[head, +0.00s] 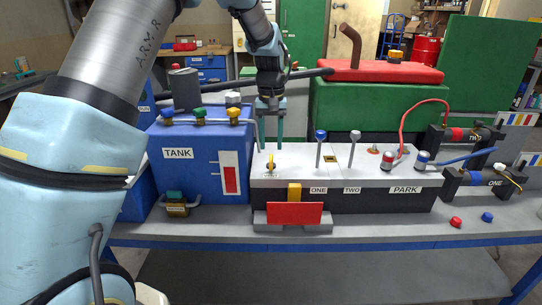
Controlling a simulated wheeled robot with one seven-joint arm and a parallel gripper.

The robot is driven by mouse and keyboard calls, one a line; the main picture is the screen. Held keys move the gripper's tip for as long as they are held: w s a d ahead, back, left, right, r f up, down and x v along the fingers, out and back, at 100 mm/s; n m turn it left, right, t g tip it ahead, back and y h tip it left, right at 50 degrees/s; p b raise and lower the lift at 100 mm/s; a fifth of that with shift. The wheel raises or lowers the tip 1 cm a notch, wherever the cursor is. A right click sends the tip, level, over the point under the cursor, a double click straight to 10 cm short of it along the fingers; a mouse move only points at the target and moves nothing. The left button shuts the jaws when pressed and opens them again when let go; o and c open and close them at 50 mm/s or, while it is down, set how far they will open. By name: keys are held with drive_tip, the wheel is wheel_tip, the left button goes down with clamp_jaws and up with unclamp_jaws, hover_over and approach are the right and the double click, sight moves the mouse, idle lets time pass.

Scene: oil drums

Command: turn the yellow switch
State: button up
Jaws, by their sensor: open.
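The yellow switch (270,166) stands upright on the left end of the white-topped control box (300,160). My gripper (269,143) points straight down above it. Nothing shows between the fingers. I cannot tell the exact depth gap between the fingertips and the switch.
The blue TANK box (180,155) with coloured valves stands close on the left. Levers with a blue knob (321,135) and a grey knob (355,135) rise to the right. A green box (385,105) with a red top stands behind.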

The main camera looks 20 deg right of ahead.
sight(270, 159)
drive_tip(key=shift+r+b, duration=0.35)
drive_tip(key=shift+r, duration=2.45)
drive_tip(key=shift+a, duration=0.15)
